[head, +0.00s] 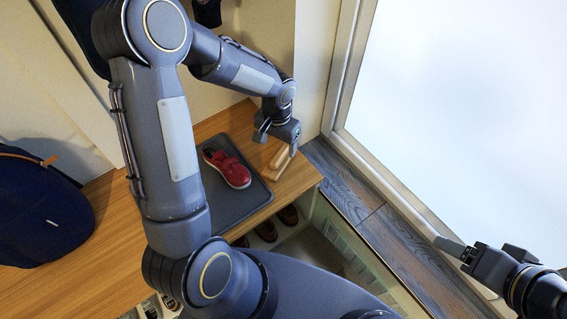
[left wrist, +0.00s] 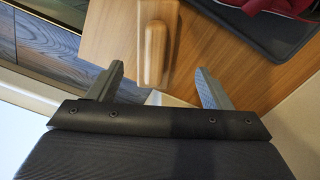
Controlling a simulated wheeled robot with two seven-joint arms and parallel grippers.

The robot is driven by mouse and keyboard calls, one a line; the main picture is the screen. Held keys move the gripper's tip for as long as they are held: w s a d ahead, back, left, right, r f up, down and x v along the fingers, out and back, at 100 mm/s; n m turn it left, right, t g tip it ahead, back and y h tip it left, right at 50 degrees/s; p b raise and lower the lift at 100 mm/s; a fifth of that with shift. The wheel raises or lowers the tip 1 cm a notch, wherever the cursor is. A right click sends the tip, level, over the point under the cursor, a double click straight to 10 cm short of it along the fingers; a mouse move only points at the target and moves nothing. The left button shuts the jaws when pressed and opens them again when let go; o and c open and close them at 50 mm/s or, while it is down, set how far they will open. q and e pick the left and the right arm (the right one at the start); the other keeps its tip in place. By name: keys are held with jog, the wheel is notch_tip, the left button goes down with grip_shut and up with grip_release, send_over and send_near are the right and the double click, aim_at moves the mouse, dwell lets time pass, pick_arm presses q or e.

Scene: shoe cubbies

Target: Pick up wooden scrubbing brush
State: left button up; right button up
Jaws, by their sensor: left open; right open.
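The wooden scrubbing brush (head: 281,157) lies near the right end of the wooden bench top (head: 300,176), beside a red shoe on a dark tray. My left gripper (head: 277,142) is just above and behind the brush in the head view. In the left wrist view the brush (left wrist: 154,52) shows as a pale block with a rounded handle, ahead of and between the two open fingers of my left gripper (left wrist: 160,92). The fingers look apart from it. My right gripper (head: 483,252) is open and empty at the far right, away from the bench.
The red shoe (head: 227,167) sits on the dark tray (head: 250,196) left of the brush. A navy backpack (head: 40,210) stands on the bench at left. Shoes (head: 266,231) sit in cubbies below. A wall and a window frame (head: 345,75) are close behind and right.

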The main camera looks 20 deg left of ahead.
aim_at(280, 154)
pick_arm(q)
jog(key=f, duration=0.1)
jog(key=f+b, duration=0.1)
jog(key=f, duration=0.1)
jog(key=f+b, duration=0.1)
jog(key=shift+s+d+f, duration=0.2)
jog(key=shift+d+f, duration=0.05)
jog(key=shift+d, duration=0.1)
jog(key=shift+f, duration=0.5)
jog(key=shift+r, duration=0.1)
jog(key=shift+c, duration=0.2)
jog(key=c, duration=1.2)
jog(key=shift+r, duration=0.1)
